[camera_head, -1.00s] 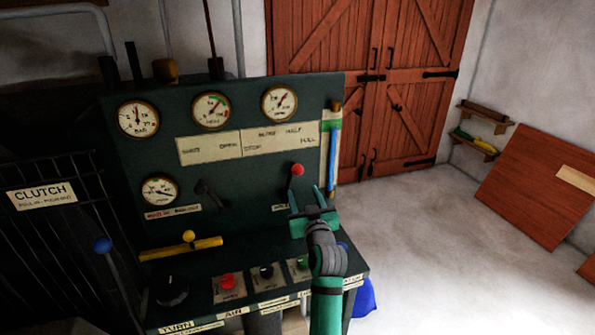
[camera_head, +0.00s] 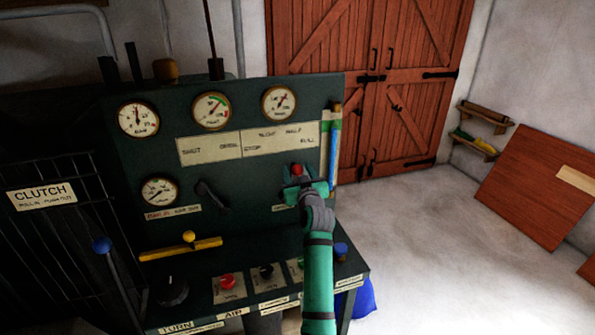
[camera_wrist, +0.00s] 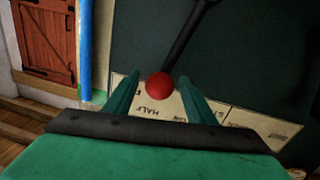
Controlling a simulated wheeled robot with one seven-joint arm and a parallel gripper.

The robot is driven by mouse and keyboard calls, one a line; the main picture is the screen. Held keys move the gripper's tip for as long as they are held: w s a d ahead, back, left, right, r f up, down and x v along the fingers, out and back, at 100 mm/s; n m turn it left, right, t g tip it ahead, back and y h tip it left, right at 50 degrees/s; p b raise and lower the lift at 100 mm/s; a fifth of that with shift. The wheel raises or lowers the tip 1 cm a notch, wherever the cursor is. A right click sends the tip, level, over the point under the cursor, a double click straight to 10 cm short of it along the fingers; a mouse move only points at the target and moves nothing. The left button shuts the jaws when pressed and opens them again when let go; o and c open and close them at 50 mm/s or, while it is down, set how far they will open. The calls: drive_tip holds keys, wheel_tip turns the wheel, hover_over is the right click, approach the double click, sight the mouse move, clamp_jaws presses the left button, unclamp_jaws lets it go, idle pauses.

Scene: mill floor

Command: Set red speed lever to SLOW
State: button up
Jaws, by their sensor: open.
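The red ball knob of the speed lever (camera_head: 297,170) is on the right of the dark green panel, below the scale plate (camera_head: 280,139) reading STOP, SLOW, HALF, FULL. My gripper (camera_head: 303,181) is at the knob, its fingers open. In the wrist view the red knob (camera_wrist: 160,85) shows between the two green fingers (camera_wrist: 160,98), with a gap on both sides. The dark lever shaft (camera_wrist: 187,36) runs from it up and to the right. Whether the fingers reach past the knob in depth is hard to tell. Part of the lever's label is hidden by my gripper.
A blue vertical tube (camera_head: 332,152) stands close to the right of the lever. A black lever (camera_head: 213,197) is to the left, and a yellow bar with a yellow knob (camera_head: 189,237) is lower left. Coloured buttons (camera_head: 228,281) sit on the ledge below.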

drive_tip(key=shift+w, duration=0.2)
clamp_jaws()
drive_tip(key=s+a+n, duration=0.2)
drive_tip(key=a+n, duration=0.3)
drive_tip(key=a, duration=0.1)
drive_tip(key=shift+t, duration=0.3)
drive_tip(key=shift+a, duration=0.1)
unclamp_jaws()
